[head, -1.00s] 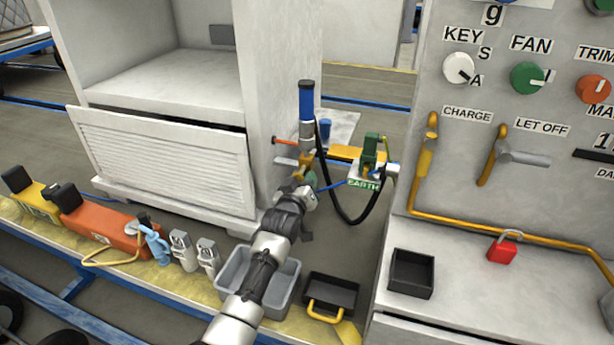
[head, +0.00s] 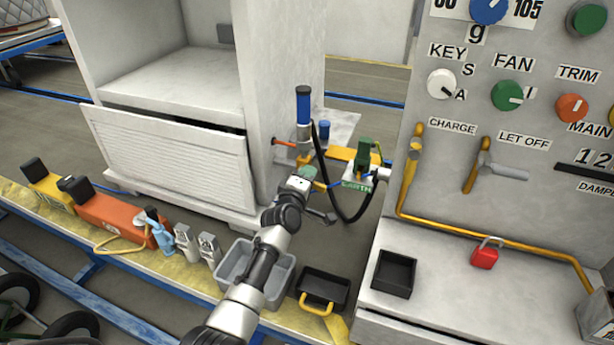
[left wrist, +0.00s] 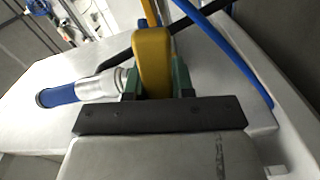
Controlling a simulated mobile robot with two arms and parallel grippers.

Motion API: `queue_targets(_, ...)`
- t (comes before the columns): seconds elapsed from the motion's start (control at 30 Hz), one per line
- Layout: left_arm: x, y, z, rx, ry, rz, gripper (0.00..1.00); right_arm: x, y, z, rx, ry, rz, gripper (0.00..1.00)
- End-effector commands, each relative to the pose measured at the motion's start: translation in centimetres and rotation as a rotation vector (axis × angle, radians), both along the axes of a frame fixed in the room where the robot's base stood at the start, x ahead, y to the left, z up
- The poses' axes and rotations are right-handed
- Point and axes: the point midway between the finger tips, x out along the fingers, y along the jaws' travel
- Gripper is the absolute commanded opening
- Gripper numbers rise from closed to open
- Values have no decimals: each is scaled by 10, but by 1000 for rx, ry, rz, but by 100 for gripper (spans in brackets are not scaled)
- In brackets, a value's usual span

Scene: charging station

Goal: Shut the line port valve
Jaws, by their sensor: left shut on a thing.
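My left gripper (head: 306,173) is at the port fittings beside the grey cabinet. In the left wrist view its green-padded fingers (left wrist: 155,82) are shut on a yellow lever (left wrist: 153,58), which looks like the line port valve's handle. In the head view the gripper hides most of this lever. A yellow fitting (head: 305,158) shows just above the gripper, below an upright blue-and-silver cylinder (head: 304,108). The cylinder also shows in the left wrist view (left wrist: 80,90). The valve's exact angle is hard to tell. My right gripper is out of view.
A black hose (head: 345,215) loops right of the gripper, near the green EARTH clamp (head: 365,155). The control panel (head: 450,210) with yellow pipes stands at right. Below my arm are a grey bin (head: 228,262) and black tray (head: 325,285).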

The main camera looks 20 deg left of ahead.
Motion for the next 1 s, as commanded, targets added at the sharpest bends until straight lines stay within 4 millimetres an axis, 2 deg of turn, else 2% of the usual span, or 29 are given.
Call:
queue_targets(0.33, 0, -1, 4, -166, 9, -2, 0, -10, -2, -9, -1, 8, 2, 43)
queue_targets(0.93, 0, -1, 5, -212, 9, -1, 0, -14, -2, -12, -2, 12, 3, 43)
queue_targets(0.97, 0, -1, 5, -212, 9, -1, 25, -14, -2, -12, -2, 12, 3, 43)
queue_targets(1.0, 0, -1, 5, -212, 9, -1, 31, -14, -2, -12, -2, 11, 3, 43)
